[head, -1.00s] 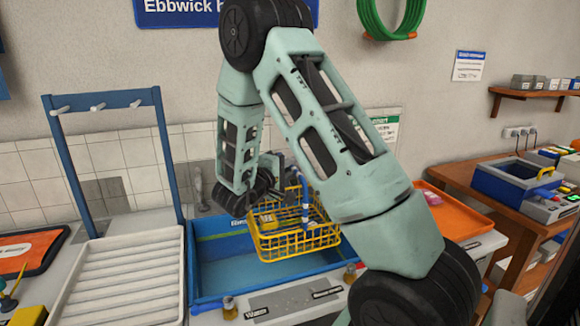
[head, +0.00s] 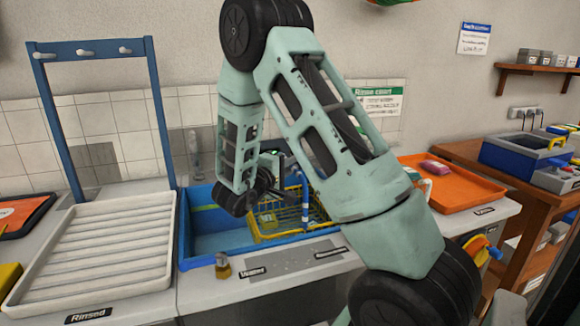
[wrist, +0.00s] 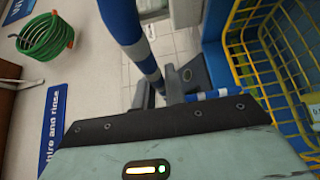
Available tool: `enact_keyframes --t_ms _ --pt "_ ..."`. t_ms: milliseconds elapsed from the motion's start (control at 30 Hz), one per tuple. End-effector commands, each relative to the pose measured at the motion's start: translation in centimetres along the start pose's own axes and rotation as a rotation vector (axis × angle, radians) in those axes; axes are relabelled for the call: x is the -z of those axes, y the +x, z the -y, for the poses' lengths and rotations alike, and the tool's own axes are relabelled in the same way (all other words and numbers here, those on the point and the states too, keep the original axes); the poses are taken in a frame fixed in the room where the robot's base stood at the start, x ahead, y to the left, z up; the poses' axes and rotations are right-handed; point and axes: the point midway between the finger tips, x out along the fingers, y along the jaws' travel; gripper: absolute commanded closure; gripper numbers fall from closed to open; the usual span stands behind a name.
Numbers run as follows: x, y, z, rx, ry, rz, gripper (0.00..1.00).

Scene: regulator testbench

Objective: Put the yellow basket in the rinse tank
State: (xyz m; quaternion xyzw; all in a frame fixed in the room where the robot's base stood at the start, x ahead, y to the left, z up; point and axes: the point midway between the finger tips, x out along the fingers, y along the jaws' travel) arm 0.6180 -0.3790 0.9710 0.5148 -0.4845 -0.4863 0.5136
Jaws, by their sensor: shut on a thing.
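The yellow wire basket (head: 287,221) is inside the blue rinse tank (head: 218,244), toward its right side; my arm hides part of it. I cannot tell whether it rests on the tank floor. My gripper (head: 278,168) is above the basket, partly hidden behind my arm. In the wrist view my gripper (wrist: 160,97) is shut on the basket's blue-and-white striped handle (wrist: 131,38). The basket's yellow wires also show at the right of the wrist view (wrist: 244,62).
A white ribbed tray (head: 100,250) with a blue peg frame (head: 158,120) stands left of the tank. An orange tray (head: 455,188) with a pink item lies to the right. A small brass-coloured fitting (head: 222,268) stands at the tank's front edge.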

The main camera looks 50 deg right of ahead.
Motion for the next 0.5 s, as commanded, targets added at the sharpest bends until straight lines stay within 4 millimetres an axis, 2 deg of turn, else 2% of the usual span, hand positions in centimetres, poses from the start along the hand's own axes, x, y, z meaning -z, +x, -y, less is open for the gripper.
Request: enact_keyframes --t_ms 500 --pt "0.0 0.1 3.3 -0.006 0.004 0.001 1.0"
